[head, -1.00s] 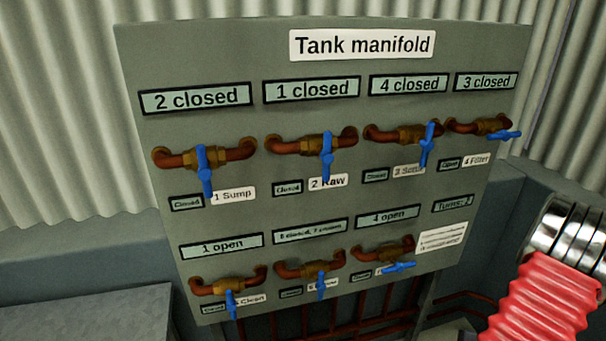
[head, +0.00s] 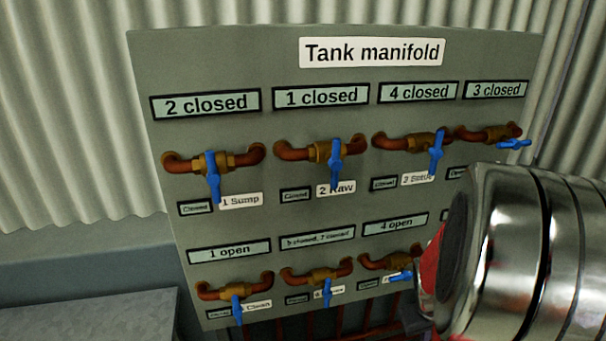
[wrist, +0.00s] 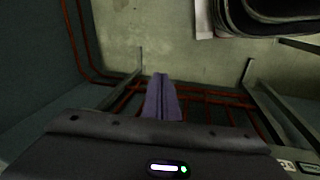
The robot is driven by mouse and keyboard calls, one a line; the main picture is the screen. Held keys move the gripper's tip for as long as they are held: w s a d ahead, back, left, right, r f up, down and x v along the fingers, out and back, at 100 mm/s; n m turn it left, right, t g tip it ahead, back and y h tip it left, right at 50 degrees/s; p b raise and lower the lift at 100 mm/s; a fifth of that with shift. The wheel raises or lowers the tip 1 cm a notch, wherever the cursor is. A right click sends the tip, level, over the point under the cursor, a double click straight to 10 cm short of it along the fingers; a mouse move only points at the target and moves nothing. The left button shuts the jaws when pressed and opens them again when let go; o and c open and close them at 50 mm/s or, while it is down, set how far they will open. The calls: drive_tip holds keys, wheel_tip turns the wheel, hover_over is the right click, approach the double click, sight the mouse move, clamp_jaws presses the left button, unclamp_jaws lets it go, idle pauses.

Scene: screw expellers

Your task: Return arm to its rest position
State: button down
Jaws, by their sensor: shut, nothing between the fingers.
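My gripper (wrist: 161,98) shows in the wrist view with its two fingers together and nothing between them. It points down over a pale floor, with dark red pipes beyond it. In the head view, shiny metal parts of my arm cover the lower right, and the gripper's fingers do not show there. The tank manifold panel (head: 225,60) stands ahead, with blue-handled valves in two rows. My arm hides the panel's lower right part.
Dark red pipes (wrist: 205,93) run low along the wall, near grey support legs (wrist: 268,105). A grey flat-topped block (head: 95,312) stands at the lower left. The corrugated wall (head: 65,110) is behind the panel. Pale floor (wrist: 150,40) is bare.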

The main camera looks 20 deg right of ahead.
drive_tip(key=w+a+r+n+t+y, duration=0.1)
drive_tip(key=w+a+r+t, duration=0.1)
drive_tip(key=a+r, duration=0.8)
drive_tip(key=w+a+r+n+t+y, duration=0.1)
drive_tip(key=w+a+r+n+t, duration=0.1)
drive_tip(key=a+r, duration=0.9)
drive_tip(key=a+t, duration=0.1)
drive_tip(key=a, duration=0.9)
drive_tip(key=shift+a+y, duration=0.25)
drive_tip(key=shift+y, duration=0.15)
